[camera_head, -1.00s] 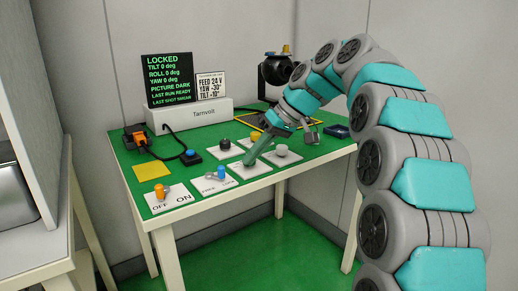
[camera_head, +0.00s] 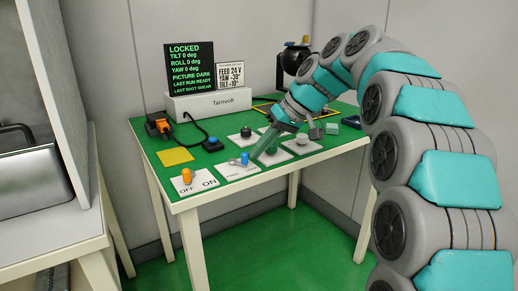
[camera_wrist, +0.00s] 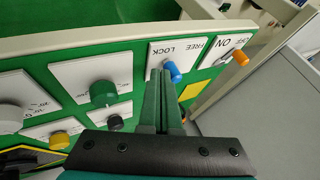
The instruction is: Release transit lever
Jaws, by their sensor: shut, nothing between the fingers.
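The transit lever has a blue knob (camera_head: 245,158) on a white plate (camera_head: 231,173) marked FREE and LOCK, on the green table. It leans toward the LOCK side. My gripper (camera_head: 257,157) is shut and empty, pointing down just right of the knob, on the LOCK side. In the wrist view the shut fingertips (camera_wrist: 159,73) are right beside the blue knob (camera_wrist: 172,73), on the LOCK side of it. I cannot tell whether they touch. The black screen (camera_head: 190,68) reads LOCKED, with tilt, roll and yaw at 0 deg and picture dark.
An orange OFF/ON switch (camera_head: 187,176) stands left of the lever. A green knob (camera_wrist: 103,93) and several other knobs are to its right in the head view. A Tarnvolt box (camera_head: 210,104) and a black round-headed device (camera_head: 297,58) stand behind.

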